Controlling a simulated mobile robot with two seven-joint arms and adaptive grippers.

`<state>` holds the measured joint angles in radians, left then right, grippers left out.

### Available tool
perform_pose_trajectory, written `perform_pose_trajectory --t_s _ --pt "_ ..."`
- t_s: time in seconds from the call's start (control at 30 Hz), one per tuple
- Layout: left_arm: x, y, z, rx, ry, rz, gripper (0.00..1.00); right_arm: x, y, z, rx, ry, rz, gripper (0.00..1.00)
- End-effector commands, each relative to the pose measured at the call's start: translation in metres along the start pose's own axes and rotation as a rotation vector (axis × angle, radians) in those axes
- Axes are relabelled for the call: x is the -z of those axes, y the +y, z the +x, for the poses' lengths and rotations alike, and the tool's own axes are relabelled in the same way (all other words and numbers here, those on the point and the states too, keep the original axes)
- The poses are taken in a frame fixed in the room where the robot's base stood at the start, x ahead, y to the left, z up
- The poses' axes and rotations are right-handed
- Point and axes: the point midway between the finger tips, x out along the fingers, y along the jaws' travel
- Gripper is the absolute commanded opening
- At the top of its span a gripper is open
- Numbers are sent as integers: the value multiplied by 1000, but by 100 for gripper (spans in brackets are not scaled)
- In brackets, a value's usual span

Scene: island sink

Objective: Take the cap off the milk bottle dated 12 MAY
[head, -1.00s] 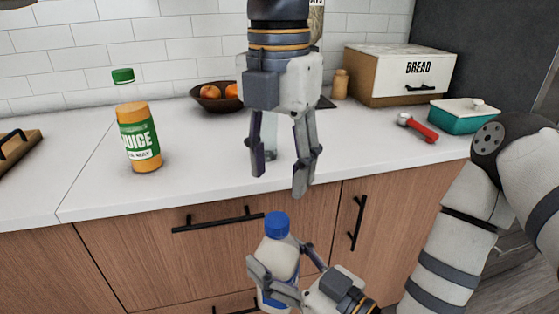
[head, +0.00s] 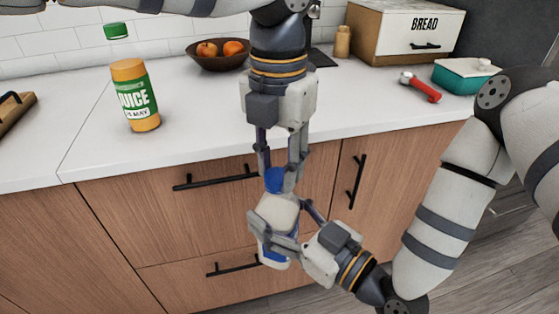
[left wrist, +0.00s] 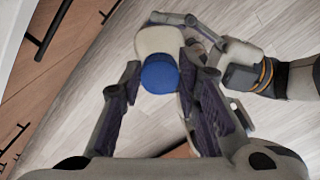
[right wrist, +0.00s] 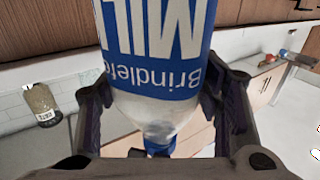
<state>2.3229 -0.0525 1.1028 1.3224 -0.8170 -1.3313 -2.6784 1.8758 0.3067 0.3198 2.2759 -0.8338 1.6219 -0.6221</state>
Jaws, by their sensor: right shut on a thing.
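The milk bottle (head: 281,211) has a white body, a blue label and a blue cap (head: 274,180). My right gripper (head: 284,228) is shut around its body and holds it in front of the counter, slightly tilted. In the right wrist view the label (right wrist: 155,50) reads MILK upside down; I cannot read a date. My left gripper (head: 279,176) points down from above, its open fingers on either side of the cap. In the left wrist view the cap (left wrist: 160,74) lies between the fingertips, with a visible gap at the left finger.
A juice bottle (head: 135,97) with a green cap stands on the counter (head: 200,117) at left. A fruit bowl (head: 218,60), bread box (head: 405,30), red-handled tool (head: 420,86) and teal dish (head: 463,76) stand farther back. Drawer handles (head: 215,178) protrude below the counter.

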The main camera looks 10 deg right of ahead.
Motion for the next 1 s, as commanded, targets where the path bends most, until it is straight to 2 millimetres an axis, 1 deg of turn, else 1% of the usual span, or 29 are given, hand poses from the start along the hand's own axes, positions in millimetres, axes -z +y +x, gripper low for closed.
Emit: perform_pose_trajectory --t_s 0.13,0.17,0.23,0.27,0.37,0.4,0.47,0.5,0.57,0.6,0.67,0.7,0.8,0.83,0.9,1.0 --pt "0 -3 0 5 1 -20 0 0 0 0 1 1 -1 0" --pt "0 -3 0 4 1 -51 0 0 0 1 1 1 -1 0" --pt "0 -2 0 3 1 -207 0 0 0 1 1 1 -1 0" --pt "0 -2 -1 1 0 -307 0 0 0 1 1 1 -1 0" --pt "0 1 -1 -2 -3 -739 0 0 0 1 2 1 -1 0" --pt "1 3 -2 -3 -4 -924 0 1 0 1 2 1 -1 0" --pt "2 4 -1 -2 -4 -1202 0 1 -1 1 2 1 -1 0" --pt "2 4 -2 -2 -7 -1386 0 1 -1 1 3 1 -1 0" --pt "4 5 -2 -2 -7 -1664 0 1 -1 1 3 1 -2 0" --pt "5 6 -2 -1 -9 -1848 0 1 -1 1 4 1 -1 0" --pt "6 5 -2 0 -9 -2113 0 1 -1 1 4 1 -1 0" --pt "7 5 -2 1 -9 -2278 0 1 -1 1 5 1 -2 0" --pt "8 4 -2 3 -8 -2620 0 1 -2 1 5 1 -1 0" --pt "9 4 -2 4 -7 -2701 0 1 -2 1 5 1 -1 0" --pt "9 4 -2 5 -5 -2844 0 1 -2 0 6 2 -1 0" --pt "9 4 -2 7 -6 -2951 0 1 -2 0 6 2 -1 0"
